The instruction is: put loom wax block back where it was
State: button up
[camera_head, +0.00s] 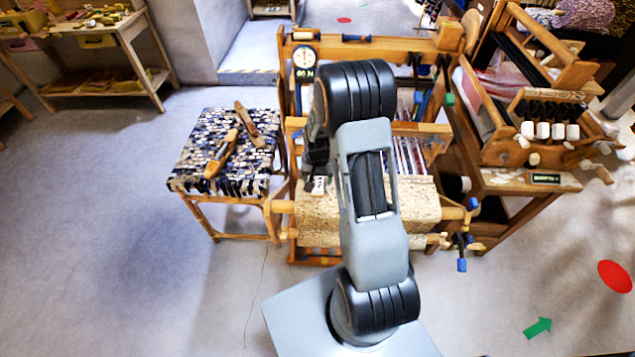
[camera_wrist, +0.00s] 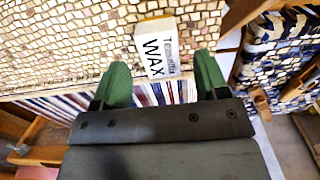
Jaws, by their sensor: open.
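The loom wax block (camera_wrist: 155,45) is a white block with a dark "WAX" label and an orange-yellow edge. In the wrist view it is on the tan woven cloth (camera_wrist: 60,45) of the loom, near the striped warp threads. My gripper (camera_wrist: 160,78) is open, with one green finger on each side of the block's near end. I cannot tell whether the fingers touch it. In the head view a small white piece, likely the block (camera_head: 319,185), shows on the cloth's left part, just below my dark gripper (camera_head: 316,165). My arm hides much of the loom.
A stool (camera_head: 225,150) with a blue and white woven seat stands left of the loom, carrying two wooden shuttles (camera_head: 222,153). A second wooden loom (camera_head: 535,110) stands on a table at right. A workbench (camera_head: 100,35) is at back left. Floor is clear at front left.

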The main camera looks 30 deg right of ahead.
notch_tip(320, 180, up, 8)
notch_tip(320, 180, up, 6)
jog(key=n, duration=0.1)
send_over(318, 183)
jog(key=s+a, duration=0.2)
jog(key=s+a+r+n+t, duration=0.2)
jog(key=s+a+r, duration=0.2)
jog(key=s, duration=0.3)
jog(key=s+a+r+n+t, duration=0.2)
jog(key=s+a+r+n, duration=0.1)
jog(key=s+r, duration=0.2)
jog(key=shift+s+a+r, duration=0.35)
jog(key=shift+s+r, duration=0.05)
jog(key=shift+s, duration=0.6)
